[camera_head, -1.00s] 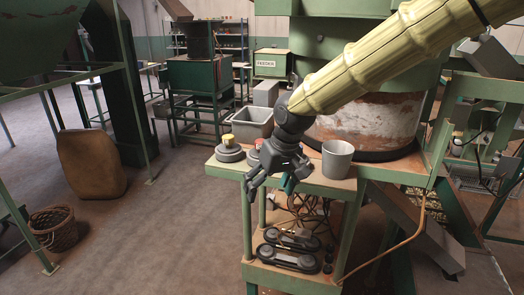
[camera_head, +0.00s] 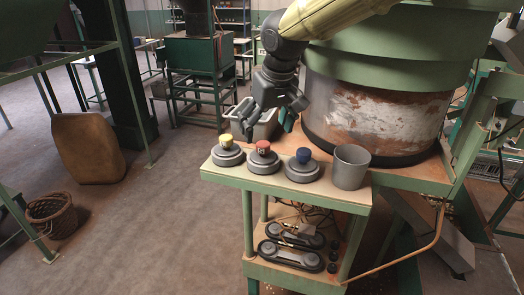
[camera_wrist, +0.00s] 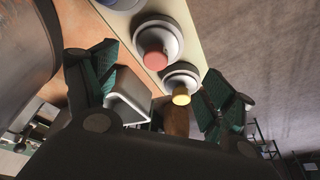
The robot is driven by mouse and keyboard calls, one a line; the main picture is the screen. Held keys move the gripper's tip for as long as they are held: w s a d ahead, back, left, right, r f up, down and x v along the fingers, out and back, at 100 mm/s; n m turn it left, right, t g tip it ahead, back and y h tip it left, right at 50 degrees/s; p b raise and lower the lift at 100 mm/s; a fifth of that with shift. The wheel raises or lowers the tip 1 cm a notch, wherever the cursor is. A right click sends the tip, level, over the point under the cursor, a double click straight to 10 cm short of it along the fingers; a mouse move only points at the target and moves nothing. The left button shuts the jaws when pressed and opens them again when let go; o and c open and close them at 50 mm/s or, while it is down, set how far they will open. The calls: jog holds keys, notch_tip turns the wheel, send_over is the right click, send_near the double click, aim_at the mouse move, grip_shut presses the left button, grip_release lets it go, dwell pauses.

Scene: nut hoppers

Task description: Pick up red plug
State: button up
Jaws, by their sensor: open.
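The red plug (camera_head: 263,147) stands on a round grey base on the green-edged shelf, between a yellow plug (camera_head: 226,140) and a blue plug (camera_head: 304,155). In the wrist view the red plug (camera_wrist: 155,60) shows near the top centre, with the yellow plug (camera_wrist: 181,95) lower right of it. My gripper (camera_head: 272,132) is open and empty, above and behind the row of plugs in the head view. Its green-padded fingers (camera_wrist: 158,100) are spread wide in the wrist view, and nothing is between them in contact.
A grey cup (camera_head: 351,167) stands on the shelf right of the blue plug. A large green and rusty drum (camera_head: 380,115) rises behind. A grey bin (camera_head: 240,122) sits behind the shelf.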

aim_at(264, 144)
jog(key=shift+w+d+f+p, duration=0.1)
jog(key=shift+w+f+p, duration=0.2)
jog(key=shift+f, duration=0.4)
jog(key=shift+w+d+f+p, duration=0.1)
jog(key=shift+w+f, duration=0.3)
jog(key=shift+f, duration=0.3)
jog(key=shift+s+a+f+p, duration=0.1)
jog(key=shift+a+f+p, duration=0.15)
jog(key=shift+p, duration=0.25)
jog(key=shift+f+p, duration=0.3)
jog(key=shift+p, duration=0.05)
jog(key=f, duration=0.1)
jog(key=w+p, duration=0.1)
jog(key=f, duration=0.1)
jog(key=shift+w+a+f, duration=0.25)
jog(key=shift+w+f, duration=0.05)
jog(key=shift+f, duration=0.05)
jog(key=shift+f+p, duration=0.3)
jog(key=shift+f, duration=0.1)
jog(key=c, duration=1)
jog(key=shift+s+f, duration=0.1)
jog(key=shift+s, duration=0.1)
jog(key=c, duration=0.8)
